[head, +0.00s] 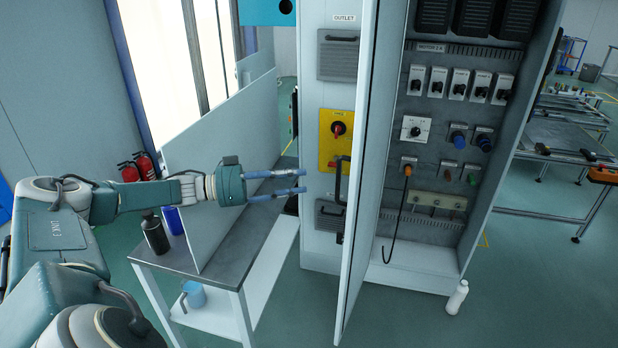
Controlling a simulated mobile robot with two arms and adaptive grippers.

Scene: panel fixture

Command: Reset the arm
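My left arm (140,196) comes in from the left and reaches across towards the cabinet. My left gripper (303,183) is open, with its two blue fingers apart and nothing visible between them. Its fingertips are at the left edge of the grey cabinet (320,252), level with the bottom part of a yellow panel (328,152) with a red knob (338,129). Whether the tips touch the cabinet I cannot tell. My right gripper is not in view.
The cabinet door (357,230) stands open towards me, right of the gripper. A table (190,258) with a dark bottle (155,233) and an upright panel (215,150) is below the arm. A white bottle (457,297) stands on the floor. Workbenches (560,137) are at right.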

